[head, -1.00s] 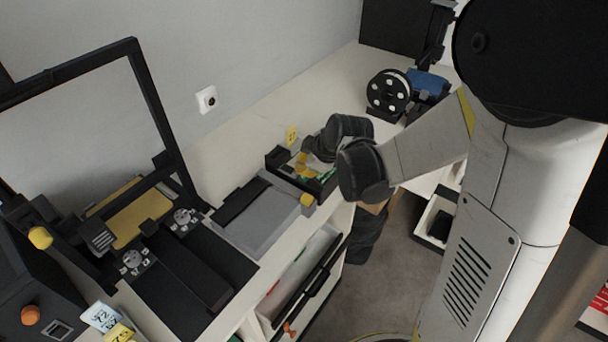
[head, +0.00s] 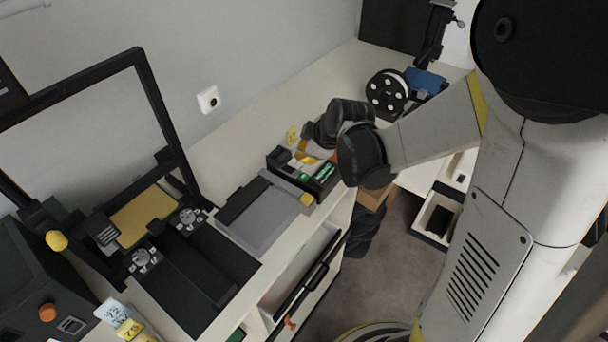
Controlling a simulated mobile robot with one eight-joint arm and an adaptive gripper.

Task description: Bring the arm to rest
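My arm comes in from the right in the head view. Its light grey link (head: 435,140) runs left to a black wrist joint (head: 362,156). Dark round parts of the arm bend back beyond this joint, above the far end of the bench. My gripper's fingers cannot be made out, so I cannot tell whether they are open or shut or hold anything.
A black open tray (head: 310,180) with green and yellow pieces sits on the bench just left of the wrist. A 3D printer (head: 150,225) stands on the left. A black spool (head: 388,93) and a blue vise (head: 426,80) stand behind the arm.

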